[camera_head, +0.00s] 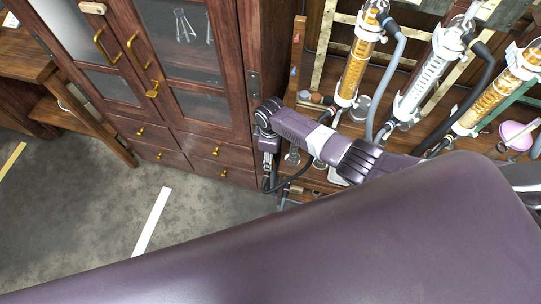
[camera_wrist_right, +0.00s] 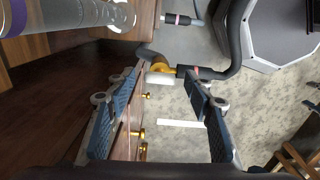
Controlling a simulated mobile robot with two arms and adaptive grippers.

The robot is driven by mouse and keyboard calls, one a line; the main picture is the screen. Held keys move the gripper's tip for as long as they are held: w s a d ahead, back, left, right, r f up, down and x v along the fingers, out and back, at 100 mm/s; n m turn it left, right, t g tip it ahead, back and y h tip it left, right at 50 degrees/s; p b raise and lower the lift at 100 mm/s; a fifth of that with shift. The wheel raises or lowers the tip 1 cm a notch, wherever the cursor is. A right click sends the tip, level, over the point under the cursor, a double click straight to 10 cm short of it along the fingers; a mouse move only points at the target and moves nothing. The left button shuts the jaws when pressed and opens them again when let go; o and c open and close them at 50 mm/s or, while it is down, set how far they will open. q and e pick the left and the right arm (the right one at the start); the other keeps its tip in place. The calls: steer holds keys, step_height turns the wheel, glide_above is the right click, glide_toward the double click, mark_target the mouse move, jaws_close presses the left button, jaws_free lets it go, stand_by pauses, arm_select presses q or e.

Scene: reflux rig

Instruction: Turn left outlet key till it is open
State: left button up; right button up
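My right gripper (camera_wrist_right: 165,74) is open in the right wrist view, with its two blue-padded fingers apart. A small yellow fitting (camera_wrist_right: 160,67) with a pale piece below it shows between the fingertips, joined to a black hose (camera_wrist_right: 228,66). It looks like an outlet key, but I cannot tell its position or whether the fingers touch it. In the head view my right arm reaches in from the right, and its gripper (camera_head: 269,163) points down beside the cabinet. The key is not clear there. My left gripper is not in view.
Three glass condensers, left (camera_head: 357,62), middle (camera_head: 428,74) and right (camera_head: 497,92), stand on the bench rig with hoses. A wooden cabinet (camera_head: 185,130) with brass handles stands left of my arm. Glassware lies under the arm.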

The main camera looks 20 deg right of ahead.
steer(key=shift+r, duration=0.1)
step_height(320, 180, up, 12)
stand_by(0.7)
stand_by(0.4)
